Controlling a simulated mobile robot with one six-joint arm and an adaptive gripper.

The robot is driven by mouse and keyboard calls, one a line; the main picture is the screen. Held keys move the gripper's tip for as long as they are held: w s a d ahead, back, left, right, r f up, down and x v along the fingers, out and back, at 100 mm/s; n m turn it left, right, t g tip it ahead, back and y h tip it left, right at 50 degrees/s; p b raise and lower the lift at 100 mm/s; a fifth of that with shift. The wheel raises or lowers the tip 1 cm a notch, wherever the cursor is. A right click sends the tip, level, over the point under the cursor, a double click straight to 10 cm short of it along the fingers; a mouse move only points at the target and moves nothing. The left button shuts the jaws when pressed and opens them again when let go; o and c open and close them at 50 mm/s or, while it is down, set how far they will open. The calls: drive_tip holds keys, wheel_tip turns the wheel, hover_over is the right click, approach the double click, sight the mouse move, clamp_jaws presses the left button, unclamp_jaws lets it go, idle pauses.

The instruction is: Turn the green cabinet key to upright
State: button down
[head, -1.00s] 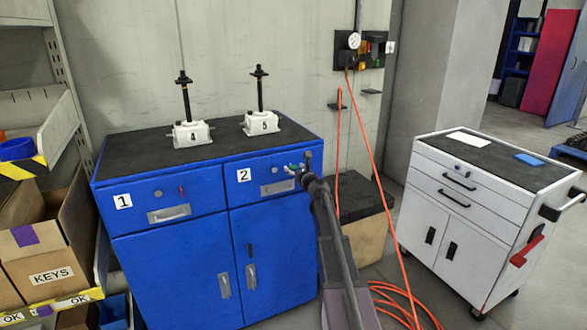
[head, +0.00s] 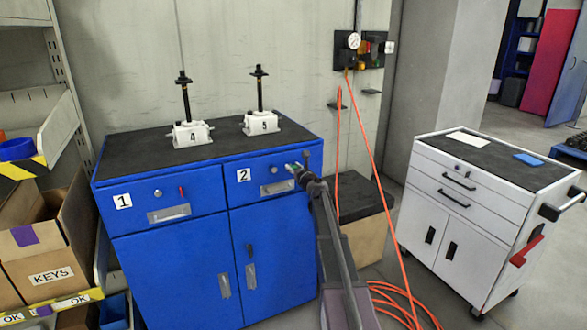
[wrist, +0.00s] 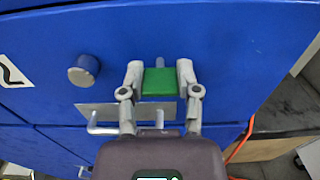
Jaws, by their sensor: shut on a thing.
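The green key (wrist: 159,83) sits at the front of blue drawer 2 (head: 236,190), with a short grey shaft showing beyond its green head in the wrist view. My gripper (wrist: 160,78) is shut on the green head, one finger on each side. In the head view my gripper (head: 293,168) is at the upper right of drawer 2, and only a speck of green shows there. The key's exact turn angle is hard to tell.
A round knob (wrist: 83,69) and a metal drawer handle (wrist: 110,113) are close to my gripper. A red key (head: 181,191) is in drawer 1. Jacks 4 (head: 192,134) and 5 (head: 262,124) stand on the cabinet top. An orange hose (head: 367,160) hangs to the right.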

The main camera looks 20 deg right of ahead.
drive_tip(key=shift+n, duration=0.4)
drive_tip(key=n, duration=0.8)
drive_tip(key=shift+w+a, duration=0.1)
drive_tip(key=n, duration=0.4)
drive_tip(key=shift+f+n, duration=0.1)
drive_tip(key=shift+n, duration=0.2)
drive_tip(key=n, duration=0.4)
drive_tip(key=shift+n, duration=0.3)
drive_tip(key=shift+c, duration=1.6)
unclamp_jaws()
